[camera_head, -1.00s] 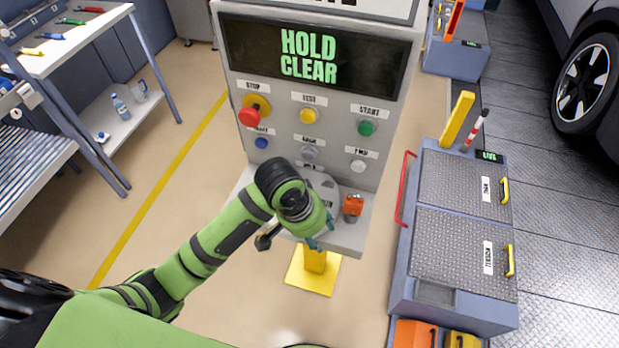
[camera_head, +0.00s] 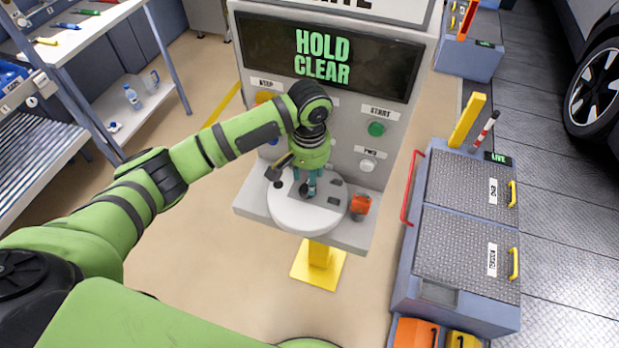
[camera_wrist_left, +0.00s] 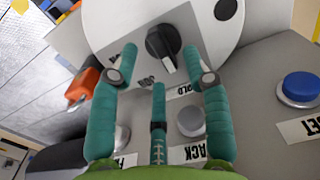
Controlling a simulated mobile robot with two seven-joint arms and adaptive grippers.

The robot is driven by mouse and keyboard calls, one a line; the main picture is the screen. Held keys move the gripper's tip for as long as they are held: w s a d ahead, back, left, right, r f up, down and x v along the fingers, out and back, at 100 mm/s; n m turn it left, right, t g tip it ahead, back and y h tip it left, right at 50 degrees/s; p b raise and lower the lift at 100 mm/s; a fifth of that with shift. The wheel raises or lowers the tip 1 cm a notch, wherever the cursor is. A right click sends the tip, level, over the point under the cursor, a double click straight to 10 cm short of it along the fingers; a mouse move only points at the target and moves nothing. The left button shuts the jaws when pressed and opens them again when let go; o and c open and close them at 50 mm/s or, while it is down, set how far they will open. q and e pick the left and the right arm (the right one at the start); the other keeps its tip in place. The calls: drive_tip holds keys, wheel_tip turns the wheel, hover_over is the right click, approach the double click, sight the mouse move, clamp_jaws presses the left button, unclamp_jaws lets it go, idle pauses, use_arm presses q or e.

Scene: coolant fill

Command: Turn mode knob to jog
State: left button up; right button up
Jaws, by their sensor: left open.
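The mode knob is a black knob with a white mark on a round white plate; it shows in the left wrist view (camera_wrist_left: 162,42). Its white mark points toward a partly hidden label ending in "OLD" (camera_wrist_left: 187,89). The round white plate (camera_head: 300,216) sits on the console's shelf in the head view. My left gripper (camera_head: 310,190) points down over this plate, open. In the left wrist view its fingertips (camera_wrist_left: 160,56) are spread either side of the knob; I cannot tell whether they touch it. The display (camera_head: 322,56) reads "HOLD CLEAR". My right gripper is not in view.
An orange switch (camera_head: 360,204) stands right of the plate. The console face has a green button (camera_head: 376,129) and a white one (camera_head: 367,165); my arm covers others. A grey-blue cart (camera_head: 468,235) with a red rail stands at the right. A workbench stands at the left.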

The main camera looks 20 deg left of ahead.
use_arm(q)
drive_tip(key=shift+f, duration=1.4)
clamp_jaws()
